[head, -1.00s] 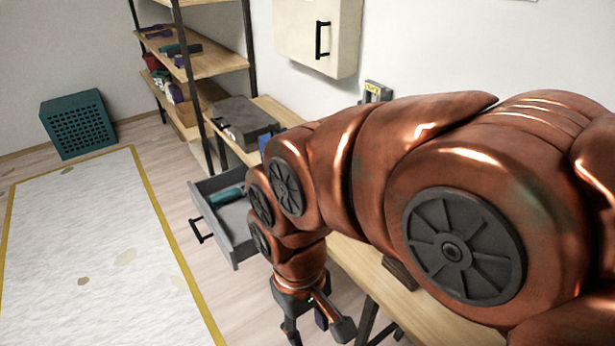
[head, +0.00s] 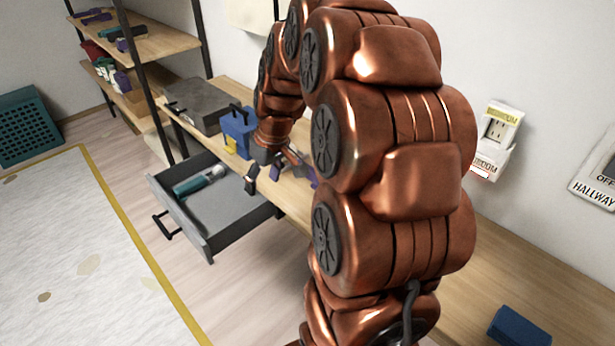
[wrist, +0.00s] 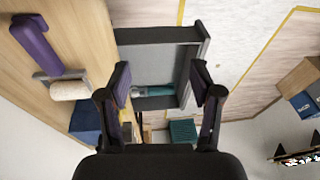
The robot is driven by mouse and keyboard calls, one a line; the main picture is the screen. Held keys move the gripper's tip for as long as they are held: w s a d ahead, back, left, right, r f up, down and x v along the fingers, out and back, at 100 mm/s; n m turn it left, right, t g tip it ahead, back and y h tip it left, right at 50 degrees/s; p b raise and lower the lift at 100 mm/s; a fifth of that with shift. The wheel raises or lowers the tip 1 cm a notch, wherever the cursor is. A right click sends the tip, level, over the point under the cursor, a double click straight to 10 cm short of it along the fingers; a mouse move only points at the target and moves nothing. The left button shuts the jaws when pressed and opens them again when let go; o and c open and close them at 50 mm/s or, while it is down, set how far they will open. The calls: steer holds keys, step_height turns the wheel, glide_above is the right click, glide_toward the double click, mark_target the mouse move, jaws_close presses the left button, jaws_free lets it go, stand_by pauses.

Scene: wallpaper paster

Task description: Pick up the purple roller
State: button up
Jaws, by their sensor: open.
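The purple roller, with a purple handle (wrist: 35,42) and a pale roller sleeve (wrist: 69,90), lies on the wooden workbench (wrist: 75,25) at the left of the wrist view. In the head view I cannot clearly tell it apart from the gripper, and my arm hides part of the bench. My gripper (head: 264,176) is open and empty near the bench's front edge, beside the open drawer. In the wrist view its two fingers (wrist: 160,82) are spread, and the roller is outside them, to the left.
The open grey drawer (head: 235,222) holds a teal tool (head: 200,180) and juts from the bench. A grey case (head: 197,104) and a blue box (head: 238,132) stand on the bench. A shelf unit (head: 160,42) stands behind. A blue block (head: 518,328) lies at lower right.

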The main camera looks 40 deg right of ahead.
steer(key=w+d+f+t, duration=0.1)
steer(key=w+d+f, duration=0.2)
steer(key=d, duration=0.6)
steer(key=t+h+b, duration=0.1)
steer(key=b, duration=0.1)
glide_above(314, 172)
step_height(314, 172, down, 3)
steer(key=shift+r+m, duration=0.1)
steer(key=shift+m, duration=0.2)
steer(key=shift+d+p+x, duration=0.1)
steer(key=shift+p+x, duration=0.4)
steer(key=shift+x, duration=1.45)
steer(key=shift+d+p+x, duration=0.15)
steer(key=shift+p+x, duration=0.35)
steer(key=shift+x, duration=1.5)
steer(key=shift+s, duration=0.15)
steer(key=shift+c, duration=0.4)
jaws_close()
